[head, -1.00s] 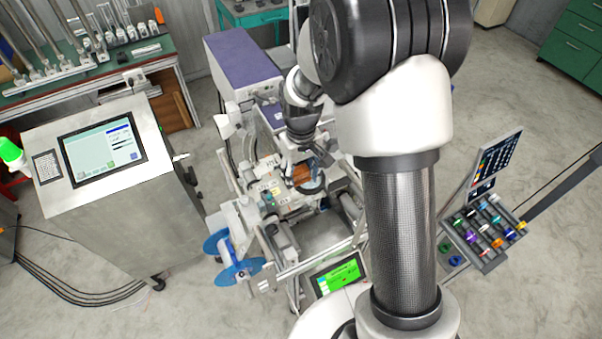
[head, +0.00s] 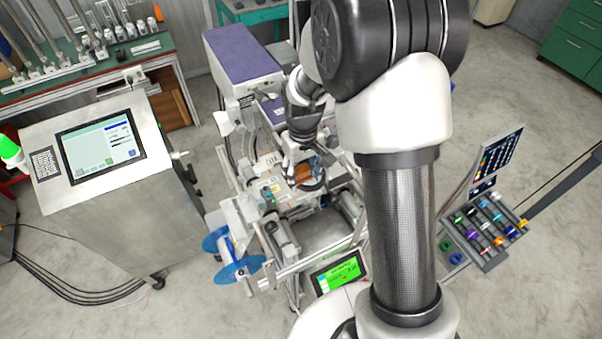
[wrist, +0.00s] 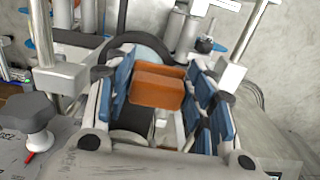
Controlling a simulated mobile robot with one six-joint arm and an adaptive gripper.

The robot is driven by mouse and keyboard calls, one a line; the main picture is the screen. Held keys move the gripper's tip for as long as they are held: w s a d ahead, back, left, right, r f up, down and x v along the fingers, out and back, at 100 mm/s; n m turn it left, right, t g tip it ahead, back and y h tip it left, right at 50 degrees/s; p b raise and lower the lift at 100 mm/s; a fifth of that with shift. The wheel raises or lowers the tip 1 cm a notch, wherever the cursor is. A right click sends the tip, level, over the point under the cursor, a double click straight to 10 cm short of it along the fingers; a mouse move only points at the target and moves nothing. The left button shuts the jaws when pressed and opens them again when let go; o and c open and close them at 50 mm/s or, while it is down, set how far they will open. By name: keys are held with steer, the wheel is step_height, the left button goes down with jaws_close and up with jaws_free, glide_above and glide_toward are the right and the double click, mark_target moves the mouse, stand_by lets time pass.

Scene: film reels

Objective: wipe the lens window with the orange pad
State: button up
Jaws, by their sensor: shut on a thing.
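The orange pad (wrist: 156,87) is held between the blue-lined fingers of my gripper (wrist: 165,95) in the wrist view. It also shows as a small orange patch in the head view (head: 304,173), under my gripper (head: 300,160) and over the machine. Just beyond the pad is a dark round ring (wrist: 122,48) with a pale bluish disc (wrist: 150,57) inside, which looks like the lens window. The pad hides the lower part of the disc. I cannot tell whether the pad touches it.
The machine's metal rollers and posts (wrist: 70,78) stand close around my gripper. A black knob (wrist: 28,112) is at the left. A touchscreen console (head: 100,150) stands left of the machine, and a rack of coloured spools (head: 485,232) stands right. Open floor lies between.

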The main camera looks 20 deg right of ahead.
steer(key=shift+w+d+r, duration=0.1)
steer(key=shift+w+d, duration=0.05)
steer(key=shift+d, duration=0.55)
steer(key=shift+w+d, duration=0.15)
steer(key=shift+d, duration=0.5)
steer(key=shift+w+d, duration=0.15)
steer(key=shift+d, duration=0.65)
steer(key=shift+w+d, duration=0.15)
steer(key=shift+d, duration=0.6)
steer(key=shift+s+a+f, duration=0.15)
steer(key=shift+s+a, duration=0.1)
steer(key=shift+a, duration=0.65)
steer(key=shift+s+a+f, duration=0.1)
steer(key=shift+s+a, duration=0.1)
steer(key=shift+a, duration=0.65)
steer(key=shift+s+a+r, duration=0.1)
steer(key=shift+s+a, duration=0.05)
steer(key=shift+a, duration=0.6)
steer(key=shift+s+a, duration=0.1)
steer(key=shift+a, duration=0.6)
steer(key=shift+d, duration=0.1)
steer(key=shift+r+p, duration=1.95)
steer(key=shift+r, duration=1.15)
steer(key=shift+w, duration=0.1)
